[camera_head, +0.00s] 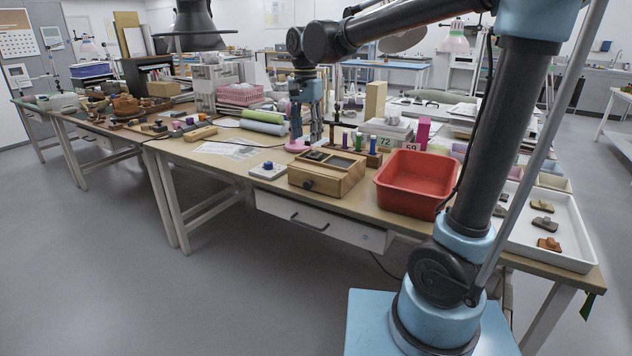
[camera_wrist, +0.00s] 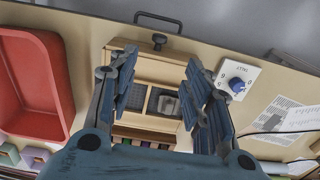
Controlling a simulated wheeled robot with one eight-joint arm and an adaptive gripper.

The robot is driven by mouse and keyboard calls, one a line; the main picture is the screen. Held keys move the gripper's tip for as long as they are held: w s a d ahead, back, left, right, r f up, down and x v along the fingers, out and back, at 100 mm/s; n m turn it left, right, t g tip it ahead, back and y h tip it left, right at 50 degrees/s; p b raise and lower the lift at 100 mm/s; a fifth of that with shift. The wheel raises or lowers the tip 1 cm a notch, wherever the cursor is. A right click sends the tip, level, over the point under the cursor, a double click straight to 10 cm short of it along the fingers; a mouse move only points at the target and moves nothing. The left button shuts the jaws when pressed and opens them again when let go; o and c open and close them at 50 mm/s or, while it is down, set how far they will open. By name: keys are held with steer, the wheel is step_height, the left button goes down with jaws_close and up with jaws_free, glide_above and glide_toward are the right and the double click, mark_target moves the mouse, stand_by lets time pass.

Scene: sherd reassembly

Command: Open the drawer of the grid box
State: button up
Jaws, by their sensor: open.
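The grid box (camera_head: 342,180) is a light wooden box near the table's front edge, with a divided top and a dark round knob (camera_head: 308,185) on its front drawer face. The drawer looks shut. In the wrist view the box (camera_wrist: 150,68) lies between and below my fingers, with the knob (camera_wrist: 159,40) at its front edge, beyond the fingertips. One compartment shows a dark grid, another a grey piece. My gripper (camera_head: 307,140) is open and empty above and behind the box, pointing down. Its fingers (camera_wrist: 160,62) hide parts of the box's sides in the wrist view.
A red tray (camera_head: 410,184) stands close to the box's right. A white device with a blue knob (camera_head: 268,170) sits to its left. Coloured cylinders and number cards stand behind. A white table drawer with a handle (camera_head: 310,222) is below the edge. The floor in front is clear.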

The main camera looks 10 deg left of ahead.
mark_target(307, 181)
step_height(307, 181, down, 16)
steer(key=shift+f, duration=0.25)
stand_by(0.5)
jaws_close()
